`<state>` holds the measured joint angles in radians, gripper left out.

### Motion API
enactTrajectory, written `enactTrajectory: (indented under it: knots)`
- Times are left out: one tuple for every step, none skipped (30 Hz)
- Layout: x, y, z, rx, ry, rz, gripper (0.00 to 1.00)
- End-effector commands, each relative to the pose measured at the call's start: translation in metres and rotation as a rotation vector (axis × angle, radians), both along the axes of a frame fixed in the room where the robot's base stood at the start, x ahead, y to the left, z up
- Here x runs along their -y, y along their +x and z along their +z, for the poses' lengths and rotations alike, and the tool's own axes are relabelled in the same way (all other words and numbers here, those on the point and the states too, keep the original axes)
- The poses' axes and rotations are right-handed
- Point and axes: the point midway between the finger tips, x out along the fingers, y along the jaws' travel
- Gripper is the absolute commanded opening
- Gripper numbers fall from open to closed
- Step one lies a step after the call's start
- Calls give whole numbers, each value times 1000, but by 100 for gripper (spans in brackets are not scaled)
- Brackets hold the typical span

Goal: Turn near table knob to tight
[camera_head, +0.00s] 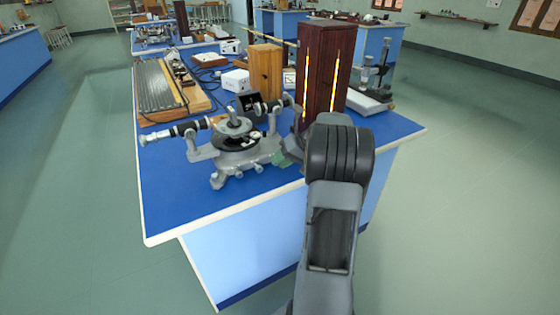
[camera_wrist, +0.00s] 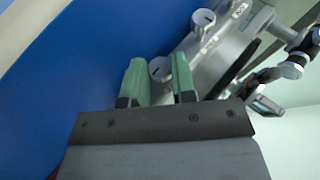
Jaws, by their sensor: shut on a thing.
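The grey spectrometer (camera_head: 240,160) stands near the front edge of the blue bench top, with its black-and-silver telescope tubes to either side. My gripper (camera_head: 284,158) reaches it from the right, its green fingertips low beside the spectrometer's base. In the wrist view, the green fingers of my gripper (camera_wrist: 158,78) are shut on a small round grey knob (camera_wrist: 160,67) with a dark line on its face. A second, similar knob (camera_wrist: 203,18) sits farther up on the same grey body, clear of the fingers. In the head view my arm hides the held knob.
A tall dark wooden box (camera_head: 322,70) with glowing slits stands right behind my gripper. A lighter wooden block (camera_head: 265,72), a white box (camera_head: 235,81) and a ridged board (camera_head: 160,92) are farther back. The bench's front left corner (camera_head: 165,215) is bare.

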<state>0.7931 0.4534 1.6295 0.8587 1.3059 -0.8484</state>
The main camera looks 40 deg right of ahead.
Motion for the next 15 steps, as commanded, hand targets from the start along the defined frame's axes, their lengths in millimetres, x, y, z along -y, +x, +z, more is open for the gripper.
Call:
enactTrajectory:
  knots:
    - [1,1,0,5,12,-3,1]
    - [1,1,0,5,20,-2,1]
    - [1,1,0,6,30,-2,1]
    - [1,0,0,6,35,-2,1]
    - [1,0,0,7,39,-1,1]
    - [1,1,0,8,45,-1,1]
    - [1,1,0,9,47,-2,1]
    - [1,1,0,9,49,-2,1]
    - [1,1,0,10,52,-2,1]
    - [1,1,0,10,53,-2,1]
    - [1,1,0,9,53,-2,1]
    - [1,1,0,10,54,-2,1]
    - [1,1,0,10,54,-2,1]
    - [1,1,0,10,54,-2,1]
    - [1,1,0,10,54,-2,1]
